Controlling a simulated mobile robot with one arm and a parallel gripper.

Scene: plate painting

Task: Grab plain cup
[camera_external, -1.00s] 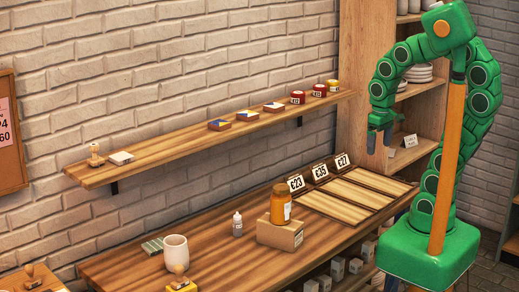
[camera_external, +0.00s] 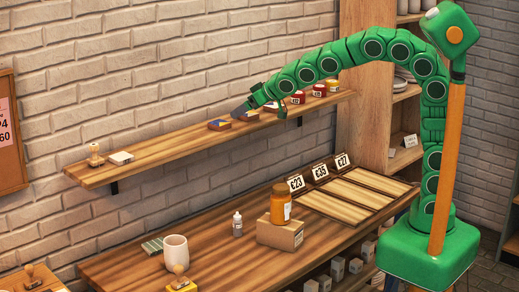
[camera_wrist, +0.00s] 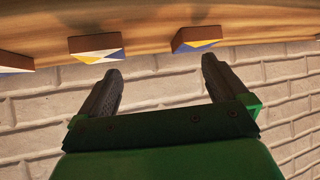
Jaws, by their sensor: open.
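A plain white cup (camera_external: 176,252) stands upright on the wooden table at the lower left of the external view. My gripper (camera_external: 240,111) is at the shelf's height, near the small boxes with blue, white and yellow tops. It is well above the cup and to its right. In the wrist view my gripper (camera_wrist: 160,85) has its two dark fingers spread apart with nothing between them. The cup is not in the wrist view.
The wall shelf (camera_external: 160,152) bears patterned boxes (camera_external: 219,125), red jars and a stamp. The table (camera_external: 140,275) bears an orange jar (camera_external: 281,204) on a cardboard box (camera_external: 280,235), a small bottle (camera_external: 237,225), a green striped item (camera_external: 153,246) and price signs (camera_external: 320,172).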

